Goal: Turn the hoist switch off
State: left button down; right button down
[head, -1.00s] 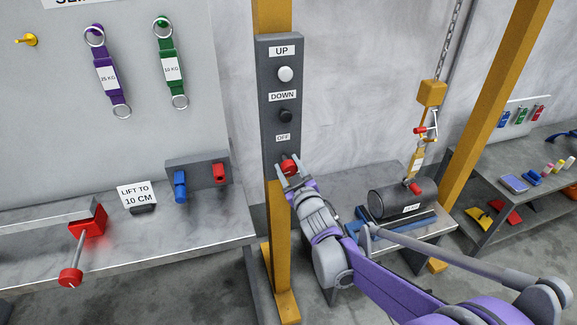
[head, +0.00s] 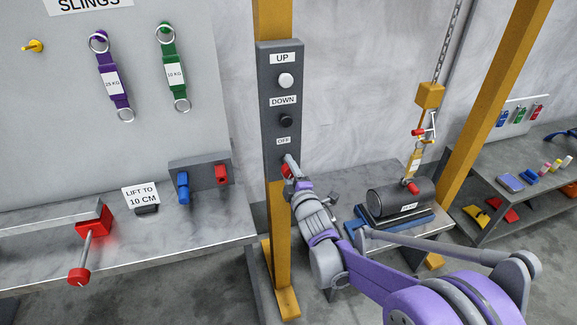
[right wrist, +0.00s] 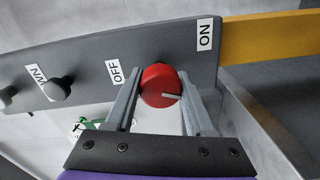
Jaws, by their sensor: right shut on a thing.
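The hoist control panel (head: 283,160) is a dark upright box on a yellow post, with UP, DOWN and OFF labels. The red switch knob (right wrist: 158,86) sits low on it, between the OFF label (right wrist: 115,72) and the ON label (right wrist: 205,34) in the right wrist view. A pale mark on the knob's face points right in that view. My right gripper (head: 287,168) is shut on the knob, one finger on each side. In the head view the fingers cover most of the knob and the ON label is hidden. My left gripper is not in view.
A dark cylinder (head: 392,200) rests on a blue support, below the hoist's yellow hook block (head: 430,95) and chain. A bench with a red-knobbed lever (head: 80,275) and a box with blue and red parts (head: 200,173) stands left of the post.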

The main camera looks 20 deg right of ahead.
jog(key=shift+n+p, duration=1.05)
jog(key=shift+n, duration=1.15)
jog(key=shift+c, duration=1.3)
grip_release()
jog(key=s, duration=1.1)
jog(key=shift+d+r+b, duration=0.15)
jog(key=shift+b, duration=0.3)
jog(key=shift+w, duration=0.1)
jog(key=s+f+m+g, duration=0.2)
jog(key=s+m+g, duration=0.2)
jog(key=s+m, duration=0.2)
jog(key=s+f+m+g, duration=0.3)
jog(key=s+m, duration=0.4)
jog(key=s, duration=0.4)
jog(key=s+f+m+g+h+p, duration=0.1)
jog(key=s+f+m+g, duration=0.2)
jog(key=s+m+g, duration=0.2)
jog(key=s+m, duration=0.2)
jog(key=s, duration=0.1)
jog(key=shift+s+f, duration=0.15)
jog(key=shift+f, duration=0.1)
